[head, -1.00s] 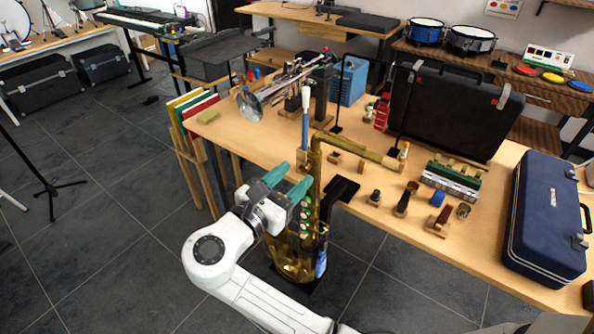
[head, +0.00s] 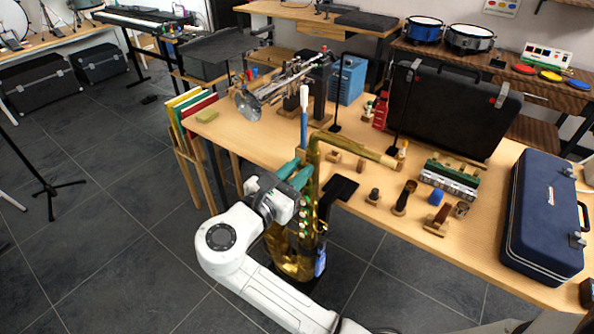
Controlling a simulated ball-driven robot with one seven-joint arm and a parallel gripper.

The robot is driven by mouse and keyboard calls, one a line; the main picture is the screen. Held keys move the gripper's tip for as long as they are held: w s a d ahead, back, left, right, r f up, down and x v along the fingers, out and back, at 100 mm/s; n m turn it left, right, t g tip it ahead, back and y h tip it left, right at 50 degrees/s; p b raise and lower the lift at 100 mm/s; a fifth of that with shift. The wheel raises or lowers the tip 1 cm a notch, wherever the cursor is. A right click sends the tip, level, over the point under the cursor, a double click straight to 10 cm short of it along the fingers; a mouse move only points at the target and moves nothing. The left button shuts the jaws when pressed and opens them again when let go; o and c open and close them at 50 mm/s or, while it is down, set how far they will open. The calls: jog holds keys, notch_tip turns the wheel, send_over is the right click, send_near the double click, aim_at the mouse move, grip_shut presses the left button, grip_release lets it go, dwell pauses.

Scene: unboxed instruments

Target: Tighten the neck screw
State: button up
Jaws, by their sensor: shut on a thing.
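A brass saxophone (head: 294,262) stands upright at the near edge of the workbench, with its bell low and its keys facing the front. Its curved neck (head: 352,149) is seated on top and points right over the bench. My gripper (head: 300,171), with teal fingers, is at the upper end of the body, just below the neck's bend. The fingers are shut there on the neck screw, which is too small and too covered by the fingers to see clearly.
A trumpet (head: 285,85) rests on a stand behind. Small mouthpiece parts (head: 405,195) and a blue case (head: 546,215) lie to the right.

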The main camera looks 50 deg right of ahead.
grip_shut()
jog(key=shift+m, duration=1.4)
jog(key=m, duration=0.3)
jog(key=shift+f+m, duration=0.1)
jog(key=shift+m, duration=0.2)
jog(key=shift+f+m+b, duration=0.2)
jog(key=shift+m+b, duration=7)
jog(key=shift+m, duration=2.1)
jog(key=shift+r+m, duration=0.1)
jog(key=shift+m, duration=0.2)
